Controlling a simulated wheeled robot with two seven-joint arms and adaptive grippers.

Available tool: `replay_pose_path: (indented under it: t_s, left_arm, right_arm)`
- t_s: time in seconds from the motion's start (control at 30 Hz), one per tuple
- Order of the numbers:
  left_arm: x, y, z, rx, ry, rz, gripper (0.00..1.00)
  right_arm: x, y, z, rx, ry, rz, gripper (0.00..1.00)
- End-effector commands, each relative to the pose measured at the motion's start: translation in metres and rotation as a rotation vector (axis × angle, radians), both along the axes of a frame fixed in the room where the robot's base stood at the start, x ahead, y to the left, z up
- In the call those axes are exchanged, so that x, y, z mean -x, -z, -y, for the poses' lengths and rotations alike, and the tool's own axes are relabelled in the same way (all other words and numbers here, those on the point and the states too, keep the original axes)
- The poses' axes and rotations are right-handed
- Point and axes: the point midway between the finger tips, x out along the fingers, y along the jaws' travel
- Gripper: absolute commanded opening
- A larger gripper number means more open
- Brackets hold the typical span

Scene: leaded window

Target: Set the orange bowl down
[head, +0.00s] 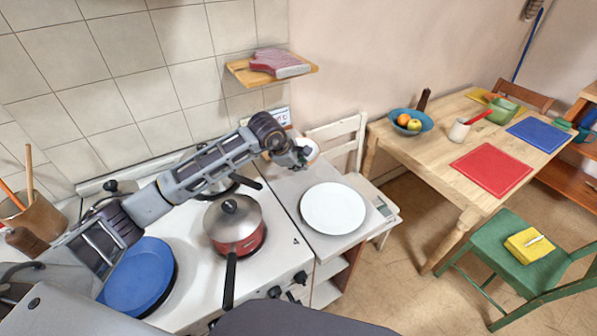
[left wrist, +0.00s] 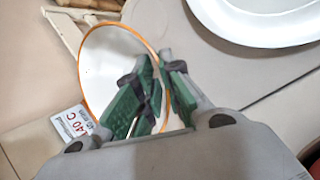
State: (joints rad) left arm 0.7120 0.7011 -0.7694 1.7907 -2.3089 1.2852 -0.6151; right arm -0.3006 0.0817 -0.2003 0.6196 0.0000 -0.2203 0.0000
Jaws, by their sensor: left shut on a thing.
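The orange bowl (left wrist: 103,62) shows in the left wrist view as a white inside with a thin orange rim. My left gripper (left wrist: 163,88) is shut on its rim, with the green finger pads on either side of the wall. In the head view the gripper (head: 300,157) is at the back of the grey counter (head: 290,190), and only a small pale part of the bowl (head: 313,149) shows behind it. I cannot tell whether the bowl touches the counter. My right gripper is not in view.
A white plate (head: 333,208) lies on the counter, in front of the bowl. A lidded red pot (head: 234,226) stands on the stove to the left. A printed card (left wrist: 73,125) stands beside the bowl. A wooden shelf (head: 240,74) hangs above; a white chair (head: 350,135) stands behind.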

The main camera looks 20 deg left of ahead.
Motion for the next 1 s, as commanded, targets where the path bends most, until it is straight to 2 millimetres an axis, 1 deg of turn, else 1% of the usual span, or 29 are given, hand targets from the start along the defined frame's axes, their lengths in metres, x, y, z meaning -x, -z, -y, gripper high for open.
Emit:
replay_pose_path:
  t_s: [0.27, 0.63, 1.0]
  left_arm:
    - [0.0, 0.001, 0.0, 0.001, 0.0, 0.001, 0.0]
    - [0.0, 0.034, 0.0, 0.0, 0.001, 0.001, 0.0]
    - [0.0, 0.037, 0.0, 0.0, 0.001, 0.002, 0.0]
  right_arm:
    - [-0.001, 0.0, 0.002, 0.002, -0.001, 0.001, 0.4]
    - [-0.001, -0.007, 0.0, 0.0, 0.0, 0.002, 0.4]
    - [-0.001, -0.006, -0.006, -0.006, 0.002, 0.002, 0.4]
